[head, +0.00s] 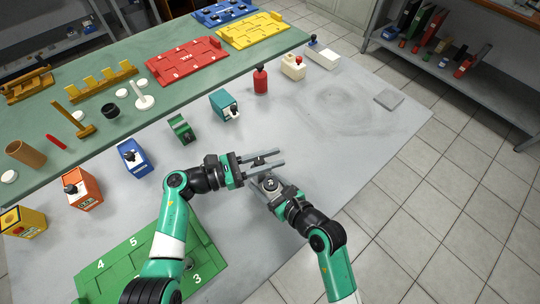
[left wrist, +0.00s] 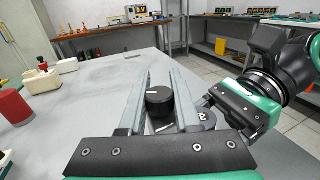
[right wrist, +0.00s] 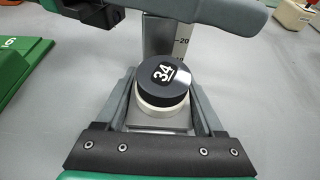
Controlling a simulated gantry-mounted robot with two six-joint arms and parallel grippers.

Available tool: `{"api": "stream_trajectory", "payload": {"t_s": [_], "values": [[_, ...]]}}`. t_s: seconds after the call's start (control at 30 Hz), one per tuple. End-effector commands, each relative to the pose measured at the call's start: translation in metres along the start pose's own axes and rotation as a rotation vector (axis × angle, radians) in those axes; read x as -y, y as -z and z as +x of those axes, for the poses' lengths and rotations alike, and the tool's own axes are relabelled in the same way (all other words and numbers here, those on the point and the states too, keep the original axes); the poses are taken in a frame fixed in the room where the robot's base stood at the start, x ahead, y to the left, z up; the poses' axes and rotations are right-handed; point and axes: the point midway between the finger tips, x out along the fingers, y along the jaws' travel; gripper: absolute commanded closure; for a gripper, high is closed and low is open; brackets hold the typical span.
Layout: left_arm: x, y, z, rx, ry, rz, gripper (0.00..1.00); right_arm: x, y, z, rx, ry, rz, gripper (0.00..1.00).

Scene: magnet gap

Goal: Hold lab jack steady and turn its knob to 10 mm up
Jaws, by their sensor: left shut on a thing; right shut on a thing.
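The lab jack (right wrist: 160,122) is a grey metal block. A dark disc marked 34 (right wrist: 163,75) with a pale lower part sits on top of it; the disc also shows in the head view (head: 270,183). A vertical scale marked 20 (right wrist: 181,42) stands behind it, partly hidden by my left gripper. The black knob (left wrist: 160,98) has a white line on its top. My left gripper (head: 280,159) is shut on the knob, one finger on each side. My right gripper (right wrist: 162,92) is shut on the jack's body below the disc.
A red bottle (head: 261,81), a teal box (head: 225,105) and a green block (head: 181,129) stand behind my grippers. A green numbered tray (head: 120,262) lies front left. A grey flat plate (head: 388,99) lies far right. The grey table right of my grippers is clear.

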Motion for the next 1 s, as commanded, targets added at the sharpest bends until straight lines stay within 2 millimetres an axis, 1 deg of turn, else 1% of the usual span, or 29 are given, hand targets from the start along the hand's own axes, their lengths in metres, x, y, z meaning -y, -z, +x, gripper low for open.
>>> {"api": "stream_trajectory", "payload": {"t_s": [0.03, 0.47, 0.5, 0.63, 0.67, 0.9, 1.0], "values": [[-0.0005, 0.0031, -0.0008, -0.005, 0.003, -0.004, 1.00, -0.0012, 0.0003, 0.0002, 0.000, -0.003, -0.002, 1.00], [0.0011, 0.0025, -0.0009, -0.002, 0.017, -0.005, 1.00, -0.0006, 0.0001, 0.0001, 0.000, -0.002, 0.000, 1.00], [0.0011, 0.0026, -0.0009, -0.003, 0.017, -0.005, 0.64, -0.0006, 0.0001, 0.0001, 0.000, -0.001, 0.001, 1.00], [0.0012, 0.0018, -0.0007, -0.001, 0.018, -0.004, 0.40, -0.0004, 0.0001, 0.0001, 0.000, -0.001, 0.001, 1.00], [0.0012, 0.0017, -0.0007, -0.001, 0.018, -0.004, 0.38, -0.0004, 0.0001, 0.0001, 0.000, -0.001, 0.001, 1.00], [0.0011, 0.0006, -0.0006, 0.001, 0.018, -0.003, 0.38, -0.0003, 0.0003, 0.0001, 0.000, -0.001, 0.001, 1.00], [0.0006, 0.0006, -0.0049, 0.001, 0.017, -0.002, 0.38, -0.0003, 0.0003, 0.0001, -0.001, -0.001, 0.001, 1.00]]}}
